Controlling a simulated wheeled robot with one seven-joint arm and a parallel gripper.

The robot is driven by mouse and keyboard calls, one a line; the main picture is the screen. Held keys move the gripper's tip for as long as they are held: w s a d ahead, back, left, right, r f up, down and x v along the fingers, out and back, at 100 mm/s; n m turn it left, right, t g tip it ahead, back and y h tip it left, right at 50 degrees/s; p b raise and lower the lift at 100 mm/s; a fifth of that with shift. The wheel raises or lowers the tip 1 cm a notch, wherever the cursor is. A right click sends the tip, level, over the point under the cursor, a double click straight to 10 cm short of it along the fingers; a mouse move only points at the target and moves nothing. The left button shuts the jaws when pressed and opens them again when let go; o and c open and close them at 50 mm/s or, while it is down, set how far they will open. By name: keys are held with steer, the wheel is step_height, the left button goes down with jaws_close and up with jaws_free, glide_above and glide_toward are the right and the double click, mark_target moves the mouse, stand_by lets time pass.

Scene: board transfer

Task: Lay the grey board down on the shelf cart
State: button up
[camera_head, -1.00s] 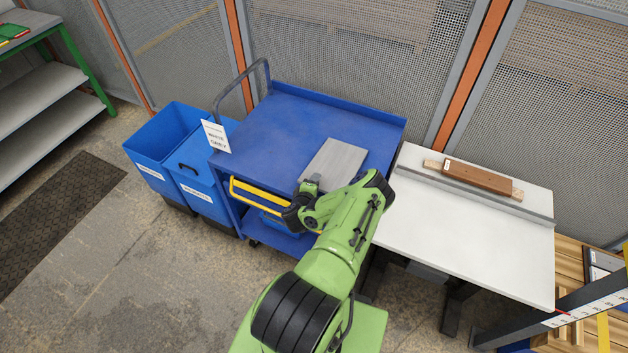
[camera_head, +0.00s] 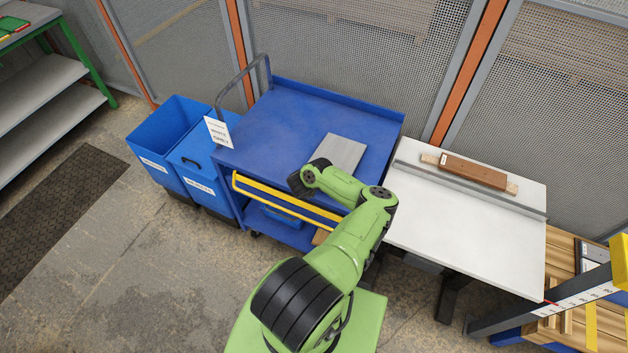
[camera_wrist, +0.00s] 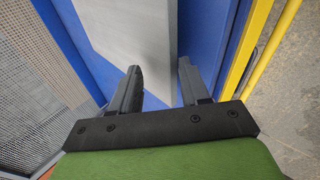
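The grey board (camera_head: 343,154) lies flat on the blue top deck of the shelf cart (camera_head: 265,130), toward its right front part. My wrist covers the board's near left corner in the head view. In the wrist view the board (camera_wrist: 120,35) fills the upper middle, with the blue deck (camera_wrist: 205,35) beside it. My gripper (camera_wrist: 160,66) is open, its two dark fingers well apart at the board's near end. The fingers appear to hold nothing; whether one touches the board I cannot tell. In the head view the fingers are hidden behind my wrist.
A white table (camera_head: 460,235) with a brown wooden block (camera_head: 473,172) stands close to the cart's right. Blue bins (camera_head: 165,135) stand to its left. The cart has a grey handle (camera_head: 243,80) and a yellow bar (camera_head: 285,198) at its front. The deck's left part is clear.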

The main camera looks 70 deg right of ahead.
steer(key=shift+y+b, duration=0.3)
steer(key=shift+y, duration=0.5)
steer(key=shift+s+a, duration=0.1)
steer(key=shift+a, duration=0.05)
steer(key=shift+a+r+p, duration=0.3)
steer(key=shift+a+r, duration=0.05)
steer(key=shift+a, duration=0.25)
steer(key=shift+a+r+p, duration=0.25)
steer(key=shift+a+r, duration=0.05)
steer(key=shift+a, duration=0.25)
steer(key=shift+s+a, duration=0.1)
steer(key=shift+a, duration=0.3)
steer(key=o, duration=0.6)
steer(key=shift+c, duration=0.2)
step_height(320, 180, up, 8)
steer(key=a, duration=0.1)
steer(key=shift+a+f, duration=0.2)
steer(key=shift+a, duration=0.05)
